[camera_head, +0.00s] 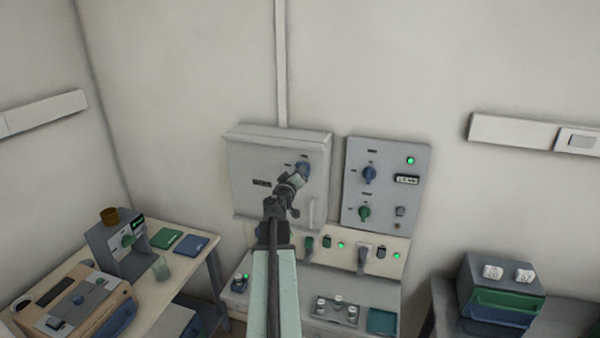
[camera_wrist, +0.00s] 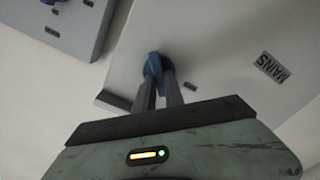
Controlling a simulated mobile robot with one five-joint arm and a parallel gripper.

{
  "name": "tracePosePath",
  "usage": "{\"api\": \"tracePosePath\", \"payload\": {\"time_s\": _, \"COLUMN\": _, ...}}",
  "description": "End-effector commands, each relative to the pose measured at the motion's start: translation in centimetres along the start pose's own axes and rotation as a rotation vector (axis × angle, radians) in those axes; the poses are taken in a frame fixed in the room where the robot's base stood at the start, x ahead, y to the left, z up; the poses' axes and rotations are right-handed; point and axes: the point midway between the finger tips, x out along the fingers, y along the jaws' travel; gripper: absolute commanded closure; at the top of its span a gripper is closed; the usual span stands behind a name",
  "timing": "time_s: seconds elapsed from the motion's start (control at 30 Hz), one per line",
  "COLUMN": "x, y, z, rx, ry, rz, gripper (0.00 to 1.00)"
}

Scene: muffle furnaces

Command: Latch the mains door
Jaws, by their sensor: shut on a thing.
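The mains door (camera_head: 255,200) is the light grey front of a wall box in the head view, and it looks closed. In the wrist view its face (camera_wrist: 225,60) carries a MAINS label (camera_wrist: 272,67). A blue latch knob (camera_wrist: 154,66) sits on this door, and it also shows at the door's upper right in the head view (camera_head: 304,168). My gripper (camera_wrist: 160,76) is shut on the blue latch knob, with a finger on each side. In the head view my gripper (camera_head: 297,178) reaches up to the knob and partly hides it and the door.
A grey control panel (camera_head: 386,190) with blue and green knobs stands close right of the door. Below is a socket strip (camera_head: 345,252) with plugs and green lamps. A wooden bench (camera_head: 185,262) stands left. A drawer unit (camera_head: 500,290) stands right.

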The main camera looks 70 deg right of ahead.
Motion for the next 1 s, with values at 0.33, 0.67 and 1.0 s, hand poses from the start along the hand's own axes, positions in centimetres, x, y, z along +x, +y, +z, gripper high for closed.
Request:
{"api": "tracePosePath", "payload": {"time_s": 0.33, "x": -0.01, "y": -0.23, "z": 0.15, "rx": -0.327, "ry": -0.002, "rz": 0.0, "gripper": 1.0}}
{"api": "tracePosePath", "payload": {"time_s": 0.67, "x": -0.01, "y": -0.39, "z": 0.23, "rx": -0.612, "ry": -0.002, "rz": 0.0, "gripper": 1.0}}
{"api": "tracePosePath", "payload": {"time_s": 1.0, "x": -0.01, "y": -0.46, "z": 0.3, "rx": -0.796, "ry": -0.002, "rz": 0.0, "gripper": 1.0}}
